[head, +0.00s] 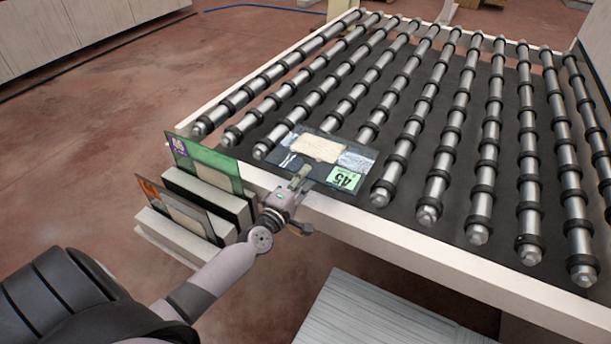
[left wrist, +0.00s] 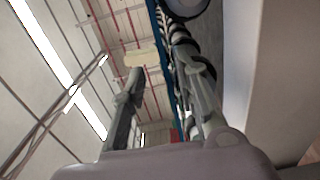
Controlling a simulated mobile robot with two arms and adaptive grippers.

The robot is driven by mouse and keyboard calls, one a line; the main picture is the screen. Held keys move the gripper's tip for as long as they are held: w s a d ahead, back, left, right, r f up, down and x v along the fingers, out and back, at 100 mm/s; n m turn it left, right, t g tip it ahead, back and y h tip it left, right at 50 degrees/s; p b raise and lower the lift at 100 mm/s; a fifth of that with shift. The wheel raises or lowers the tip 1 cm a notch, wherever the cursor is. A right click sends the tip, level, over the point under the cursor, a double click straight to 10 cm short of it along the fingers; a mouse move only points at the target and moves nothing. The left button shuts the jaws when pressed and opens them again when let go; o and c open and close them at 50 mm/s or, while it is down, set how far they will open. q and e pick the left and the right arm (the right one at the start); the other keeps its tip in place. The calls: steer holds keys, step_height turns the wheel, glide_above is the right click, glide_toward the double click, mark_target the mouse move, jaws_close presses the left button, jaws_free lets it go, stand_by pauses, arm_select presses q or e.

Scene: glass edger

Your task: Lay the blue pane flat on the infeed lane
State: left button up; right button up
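The pane with a cream label and a green 45 sticker (head: 357,160) lies about flat over the near-left rollers of the infeed lane (head: 440,190). It looks dark and see-through in the head view; in the left wrist view a blue strip, apparently its edge (left wrist: 163,45), runs between my fingers. My left gripper (head: 303,176) is at the pane's near edge. In the left wrist view its fingers (left wrist: 158,75) stand apart, one clear of the strip and one close beside it. Whether that finger touches is unclear. My right gripper is not in view.
A pale rack (head: 165,232) left of the lane holds a green-topped pane (head: 205,163) and an orange-labelled pane (head: 180,208), both upright, close to my left arm. A white rail (head: 430,258) edges the lane's near side. Rollers farther right are bare.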

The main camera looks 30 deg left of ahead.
arm_select(q)
steer(key=shift+s+d, duration=0.15)
steer(key=shift+s, duration=1.7)
